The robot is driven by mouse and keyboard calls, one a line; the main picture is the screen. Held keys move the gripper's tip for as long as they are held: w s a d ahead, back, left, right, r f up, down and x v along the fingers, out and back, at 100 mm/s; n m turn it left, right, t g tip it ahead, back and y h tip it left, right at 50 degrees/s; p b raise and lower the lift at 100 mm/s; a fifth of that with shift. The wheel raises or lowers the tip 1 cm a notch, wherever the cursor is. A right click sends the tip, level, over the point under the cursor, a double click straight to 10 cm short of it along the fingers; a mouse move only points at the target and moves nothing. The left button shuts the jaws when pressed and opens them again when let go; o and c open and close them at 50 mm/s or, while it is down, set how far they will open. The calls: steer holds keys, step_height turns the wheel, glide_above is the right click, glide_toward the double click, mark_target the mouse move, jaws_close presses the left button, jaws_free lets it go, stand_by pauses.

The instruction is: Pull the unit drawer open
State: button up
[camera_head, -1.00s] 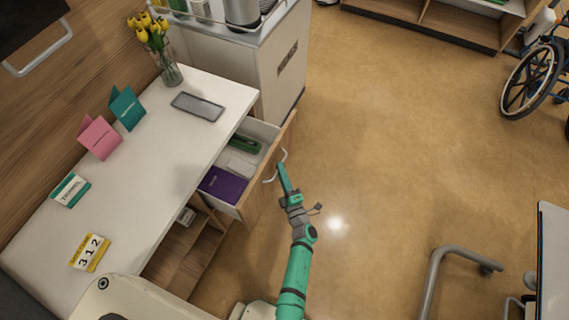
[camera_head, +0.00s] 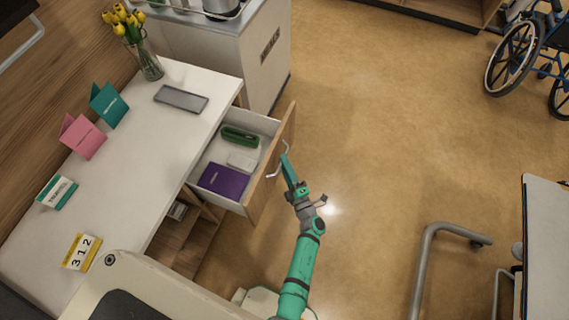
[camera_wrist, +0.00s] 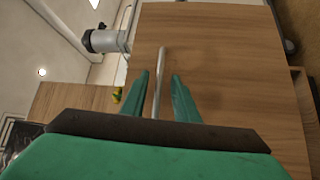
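The unit drawer (camera_head: 252,190) stands pulled well out from under the white desk top, with its inside visible. It holds a green case (camera_head: 240,137), a pale box (camera_head: 242,162) and a purple book (camera_head: 224,181). The drawer's metal bar handle (camera_head: 272,176) is on its wooden front. My gripper (camera_head: 286,160) is at the handle. In the wrist view, its two green fingers stand on either side of the handle bar (camera_wrist: 159,75), with a narrow gap visible on each side. The wooden drawer front (camera_wrist: 215,60) fills much of that view.
The white desk (camera_head: 140,150) carries a tulip vase (camera_head: 148,62), a grey tablet (camera_head: 181,98), cards and a calendar. A cabinet (camera_head: 262,60) stands behind the drawer. A wheelchair (camera_head: 515,60) and a bed table (camera_head: 545,240) are at right. The floor between is clear.

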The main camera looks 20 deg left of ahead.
steer(key=v, duration=1)
steer(key=shift+s+d, duration=0.2)
steer(key=shift+d, duration=0.05)
steer(key=shift+s+d, duration=0.1)
steer(key=shift+s, duration=0.1)
steer(key=s+d+r+m+t+h, duration=0.5)
steer(key=s+d+r+m+h, duration=0.3)
steer(key=s+d+r+m, duration=0.4)
steer(key=s+r+m+g+h, duration=0.3)
steer(key=s+r+m+h, duration=0.3)
steer(key=s+r+m, duration=0.5)
steer(key=s+m, duration=0.1)
steer(key=m, duration=0.2)
steer(key=shift+s, duration=0.3)
steer(key=shift+w+d, duration=0.1)
